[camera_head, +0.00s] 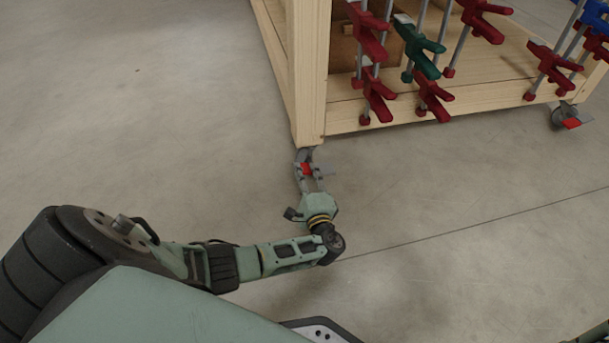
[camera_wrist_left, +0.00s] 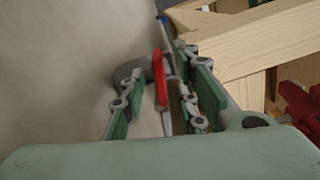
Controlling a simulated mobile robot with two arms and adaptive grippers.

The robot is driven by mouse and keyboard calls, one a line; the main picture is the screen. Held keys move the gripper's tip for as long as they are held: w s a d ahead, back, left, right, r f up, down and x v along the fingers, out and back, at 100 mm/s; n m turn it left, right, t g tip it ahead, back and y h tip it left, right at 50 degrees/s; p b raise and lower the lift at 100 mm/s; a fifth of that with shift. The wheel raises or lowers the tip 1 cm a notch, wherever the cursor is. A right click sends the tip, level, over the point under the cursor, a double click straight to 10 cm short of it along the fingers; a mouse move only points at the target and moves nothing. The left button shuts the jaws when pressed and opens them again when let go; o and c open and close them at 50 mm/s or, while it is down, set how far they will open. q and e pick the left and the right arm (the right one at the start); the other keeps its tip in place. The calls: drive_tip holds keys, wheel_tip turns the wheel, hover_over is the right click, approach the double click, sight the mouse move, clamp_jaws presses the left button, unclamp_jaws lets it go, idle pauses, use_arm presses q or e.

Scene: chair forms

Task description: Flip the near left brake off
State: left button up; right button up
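The near left brake is a red lever (camera_head: 307,169) on the caster under the cart's near left leg. In the left wrist view the red lever (camera_wrist_left: 160,80) stands beside the grey caster wheel (camera_wrist_left: 130,70). My left gripper (camera_head: 308,172) is low at this caster. In the left wrist view its fingers (camera_wrist_left: 158,65) are apart, with the red lever between them. The right finger is close to the lever; I cannot tell whether it touches. The gripper hides part of the caster in the head view.
The wooden cart (camera_head: 308,70) stands above the caster, its corner leg close to my left gripper. Red, green and blue clamps (camera_head: 420,50) hang along its side. Another caster with a red brake (camera_head: 571,123) is at the right. The floor (camera_head: 130,110) at left is clear.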

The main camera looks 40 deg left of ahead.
use_arm(q)
drive_tip(key=v, duration=0.7)
drive_tip(key=shift+s+d, duration=0.2)
drive_tip(key=shift+f, duration=0.1)
